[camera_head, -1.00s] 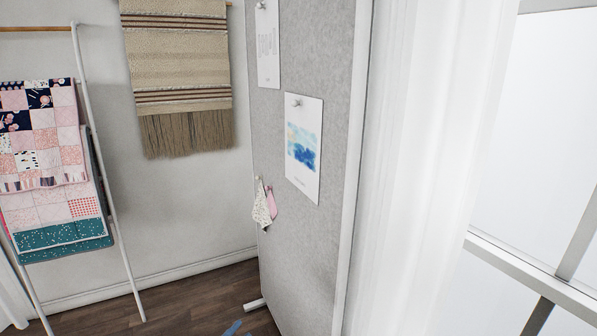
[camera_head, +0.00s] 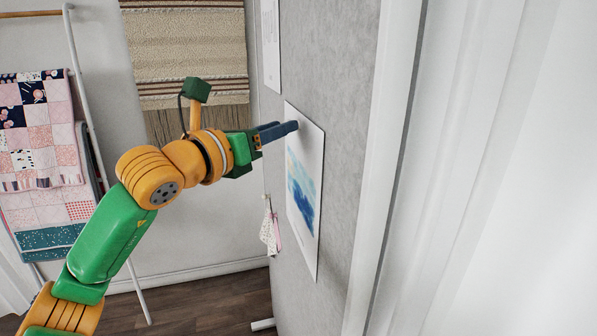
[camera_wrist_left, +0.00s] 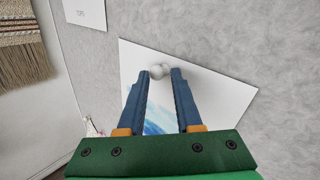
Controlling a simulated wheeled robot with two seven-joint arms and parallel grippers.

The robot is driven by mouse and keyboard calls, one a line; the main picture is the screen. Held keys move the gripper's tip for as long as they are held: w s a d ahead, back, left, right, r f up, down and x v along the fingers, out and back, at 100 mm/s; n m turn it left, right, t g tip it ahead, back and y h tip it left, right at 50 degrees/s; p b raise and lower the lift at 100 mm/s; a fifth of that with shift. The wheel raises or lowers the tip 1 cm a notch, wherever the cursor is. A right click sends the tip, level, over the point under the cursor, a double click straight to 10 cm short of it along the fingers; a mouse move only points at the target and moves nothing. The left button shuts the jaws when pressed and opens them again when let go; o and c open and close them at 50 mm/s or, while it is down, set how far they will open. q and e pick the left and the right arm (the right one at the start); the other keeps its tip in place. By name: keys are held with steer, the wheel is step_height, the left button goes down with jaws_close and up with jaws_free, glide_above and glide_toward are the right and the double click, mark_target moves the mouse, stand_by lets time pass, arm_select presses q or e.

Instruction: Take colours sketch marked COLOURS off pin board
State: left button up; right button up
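The sketch (camera_head: 302,197), a white sheet with a blue and yellow watercolour patch, hangs on the grey pin board (camera_head: 345,120). Its lettering cannot be read here. In the left wrist view the sketch (camera_wrist_left: 215,95) lies behind my fingers. A round pale pin (camera_wrist_left: 158,71) shows at its top edge, between my fingertips. My left gripper (camera_head: 294,127) is at the sketch's upper part; in the left wrist view its two blue fingers (camera_wrist_left: 160,73) stand apart, open, one on each side of the pin. I cannot tell whether they touch it. My right gripper is not in view.
Another white sheet (camera_head: 271,45) hangs higher on the board. Small fabric swatches (camera_head: 269,230) hang lower left. A white curtain (camera_head: 480,180) is close on the right. A woven hanging (camera_head: 190,50) and a quilt ladder (camera_head: 85,130) stand left.

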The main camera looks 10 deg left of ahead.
arm_select(q)
steer(key=shift+w+d+f, duration=0.1)
steer(key=shift+w+f, duration=0.2)
steer(key=shift+w, duration=0.45)
steer(key=shift+c, duration=1.1)
jaws_close()
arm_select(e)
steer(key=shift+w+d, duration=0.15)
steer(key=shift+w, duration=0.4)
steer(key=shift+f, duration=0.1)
